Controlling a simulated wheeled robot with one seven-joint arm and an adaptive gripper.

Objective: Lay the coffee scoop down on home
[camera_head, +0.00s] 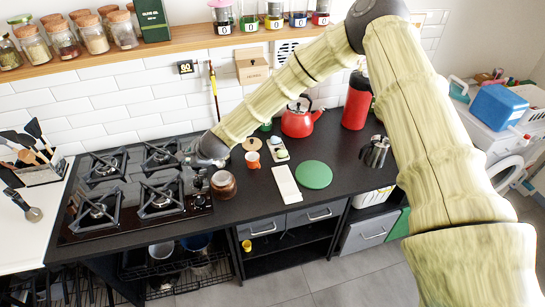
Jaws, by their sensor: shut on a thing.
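My gripper (199,164) is over the right edge of the gas hob (130,222), just left of a brown round jar (223,186). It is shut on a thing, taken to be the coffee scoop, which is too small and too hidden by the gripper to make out. I cannot tell whether the scoop touches the hob or the jar. No spot marked home can be read in this view. A green round mat (314,175) and a white board (286,185) lie on the dark counter to the right.
An orange cup (253,161), a round wooden lid (251,145) and a red kettle (298,122) stand behind. A red canister (356,105) and a metal holder (375,152) are further right. A shelf of jars (93,36) runs above. The counter's front strip is clear.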

